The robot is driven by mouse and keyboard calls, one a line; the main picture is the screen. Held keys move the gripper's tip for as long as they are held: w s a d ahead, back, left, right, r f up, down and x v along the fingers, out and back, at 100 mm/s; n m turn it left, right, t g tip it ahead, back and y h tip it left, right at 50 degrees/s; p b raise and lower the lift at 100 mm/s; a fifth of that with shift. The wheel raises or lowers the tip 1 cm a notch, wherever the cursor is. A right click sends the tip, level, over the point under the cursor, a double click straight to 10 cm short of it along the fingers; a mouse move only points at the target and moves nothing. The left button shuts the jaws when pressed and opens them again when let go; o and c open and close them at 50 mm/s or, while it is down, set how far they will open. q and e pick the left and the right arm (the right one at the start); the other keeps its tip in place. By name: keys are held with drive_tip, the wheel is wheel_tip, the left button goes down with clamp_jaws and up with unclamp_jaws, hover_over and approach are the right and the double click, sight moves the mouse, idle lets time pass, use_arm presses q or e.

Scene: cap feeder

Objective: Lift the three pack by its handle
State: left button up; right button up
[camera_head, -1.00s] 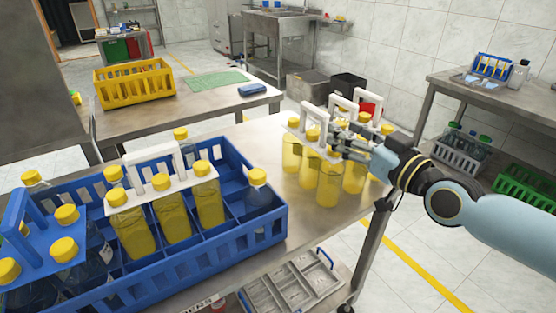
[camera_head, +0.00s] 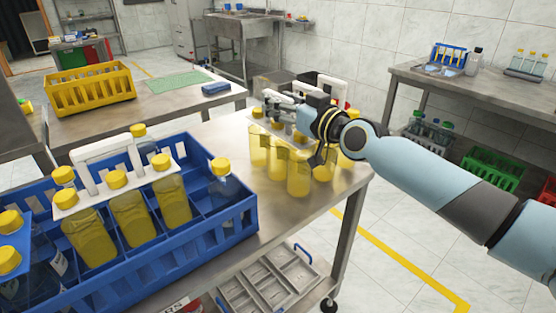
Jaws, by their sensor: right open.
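A three pack of yellow bottles (camera_head: 133,218) with a white carrier and an arched white handle (camera_head: 103,150) sits in the blue crate (camera_head: 215,240) at left. More yellow-filled bottles (camera_head: 299,174) in white carriers stand on the steel table at right, grouped close together. My right gripper (camera_head: 267,103) is open over these table packs, its fingers pointing left above the bottle caps. Gripper and wrist hide much of the carriers and handles there, so I cannot tell whether a handle lies between the fingers. My left gripper is not in view.
A clear bottle (camera_head: 222,183) stands in the crate's right side, and a blue carrier (camera_head: 12,240) is at the left edge. The steel table (camera_head: 217,134) is bare behind the crate. A yellow crate (camera_head: 90,90) sits on a farther table.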

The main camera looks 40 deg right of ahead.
drive_tip(key=shift+c, duration=0.4)
clamp_jaws()
